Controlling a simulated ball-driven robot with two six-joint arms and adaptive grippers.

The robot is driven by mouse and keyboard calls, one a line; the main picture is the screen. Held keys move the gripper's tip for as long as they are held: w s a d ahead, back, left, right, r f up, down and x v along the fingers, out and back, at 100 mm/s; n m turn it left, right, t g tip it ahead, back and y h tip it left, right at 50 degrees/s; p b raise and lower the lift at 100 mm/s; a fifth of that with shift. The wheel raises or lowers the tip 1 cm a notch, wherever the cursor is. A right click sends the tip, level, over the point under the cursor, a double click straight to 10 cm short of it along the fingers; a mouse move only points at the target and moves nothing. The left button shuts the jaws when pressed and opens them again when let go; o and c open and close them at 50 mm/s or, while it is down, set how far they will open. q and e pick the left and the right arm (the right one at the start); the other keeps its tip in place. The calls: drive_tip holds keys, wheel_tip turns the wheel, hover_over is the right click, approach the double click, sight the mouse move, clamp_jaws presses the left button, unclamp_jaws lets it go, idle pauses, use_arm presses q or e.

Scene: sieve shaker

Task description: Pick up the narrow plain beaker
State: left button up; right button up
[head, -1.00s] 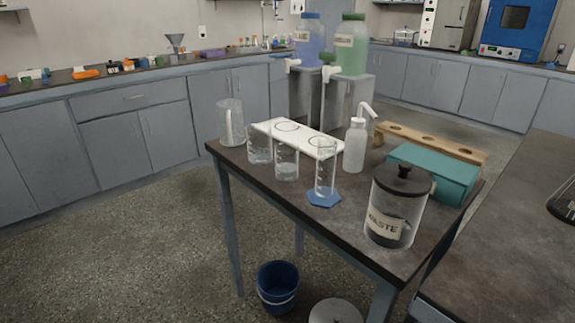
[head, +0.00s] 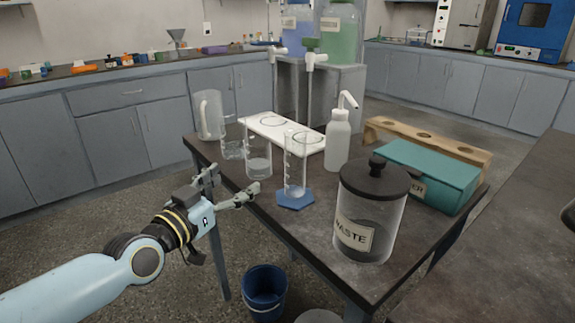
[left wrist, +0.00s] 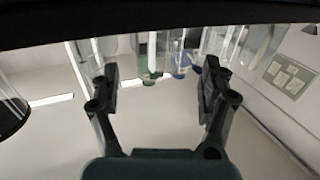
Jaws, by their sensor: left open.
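Two small clear beakers stand near the table's left front edge: a nearer, narrow-looking one (head: 258,162) with some liquid, and one partly behind it (head: 232,146). I cannot tell for sure which is the narrow plain one. My left gripper (head: 236,180) is open and empty, just off the table's front edge, with its fingers towards the beakers and apart from them. In the left wrist view the open fingers (left wrist: 160,72) have clear glassware beyond them, too unclear to name. My right gripper is not in view.
On the table (head: 310,225) are a handled jug (head: 208,112), a blue-based graduated cylinder (head: 296,165), a white rack (head: 280,132), a wash bottle (head: 338,142), a waste jar (head: 370,205) and a teal box (head: 430,172). A blue bucket (head: 264,285) stands below.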

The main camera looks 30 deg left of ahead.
sight(251, 163)
use_arm(q)
drive_tip(key=w+b, duration=0.1)
drive_tip(key=w, duration=0.4)
drive_tip(key=shift+f, duration=0.1)
drive_tip(key=w, duration=0.1)
drive_tip(key=w+b, duration=0.1)
drive_tip(key=w, duration=0.3)
drive_tip(key=shift+a+r, duration=0.25)
drive_tip(key=shift+a, duration=0.15)
drive_tip(key=c, duration=1.3)
drive_tip(key=shift+r, duration=0.2)
